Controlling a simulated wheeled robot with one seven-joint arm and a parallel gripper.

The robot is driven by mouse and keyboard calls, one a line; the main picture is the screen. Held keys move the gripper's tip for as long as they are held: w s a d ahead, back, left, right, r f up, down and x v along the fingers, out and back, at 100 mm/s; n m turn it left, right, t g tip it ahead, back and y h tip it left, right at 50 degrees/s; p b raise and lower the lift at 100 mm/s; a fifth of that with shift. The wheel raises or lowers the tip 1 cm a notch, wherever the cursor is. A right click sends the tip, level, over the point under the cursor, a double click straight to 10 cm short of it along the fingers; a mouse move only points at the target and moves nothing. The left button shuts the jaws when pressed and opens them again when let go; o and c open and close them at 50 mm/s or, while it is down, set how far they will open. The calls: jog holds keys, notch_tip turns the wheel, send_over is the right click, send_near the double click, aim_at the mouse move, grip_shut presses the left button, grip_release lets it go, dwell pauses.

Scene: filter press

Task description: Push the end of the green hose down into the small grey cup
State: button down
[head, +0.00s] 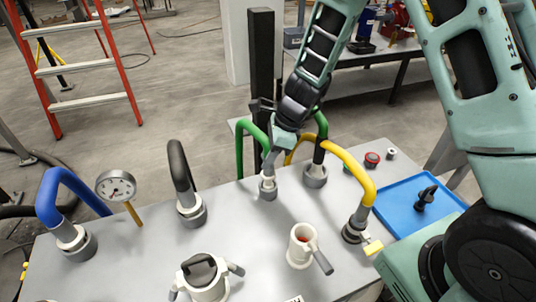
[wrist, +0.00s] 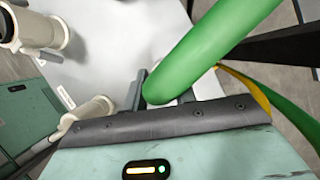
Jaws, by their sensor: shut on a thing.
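The green hose (head: 241,140) rises in an arch behind the table edge and comes down towards my gripper (head: 277,147). It is the thick green tube (wrist: 215,45) in the wrist view. There it runs from the top right down between the fingers of my gripper (wrist: 165,95), which are shut on it. The small grey cup (head: 268,191) stands on the table just below my gripper. A pale piece sits at the cup's mouth. My gripper partly hides the hose end, so I cannot tell how deep it sits.
A yellow hose (head: 352,168) arches close on the right, beside a grey fitting (head: 315,178). A black hose (head: 181,165) and blue hose (head: 68,181) stand left, with a gauge (head: 116,186) between. A white valve body (head: 301,247) stands in front. A blue tray (head: 407,205) lies right.

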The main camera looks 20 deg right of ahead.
jog(key=shift+f+b, duration=0.95)
jog(key=shift+f, duration=0.35)
jog(key=c, duration=1.1)
grip_release()
jog(key=shift+o, duration=0.2)
jog(key=shift+r, duration=0.1)
jog(key=p+v, duration=0.3)
jog(key=v, duration=1.4)
jog(key=s+a+n+h, duration=0.1)
jog(key=s+a+n, duration=0.3)
jog(key=s+n, duration=0.4)
jog(key=s+a+r+n+h, duration=0.1)
jog(key=s+a+n, duration=0.3)
jog(key=s+n, duration=0.4)
jog(key=s+a+n+g+h, duration=0.1)
jog(key=s+a+n, duration=0.3)
jog(key=s+n, duration=0.5)
jog(key=shift+a+r+n+h, duration=0.35)
jog(key=shift+n+h, duration=0.05)
jog(key=shift+n, duration=1.8)
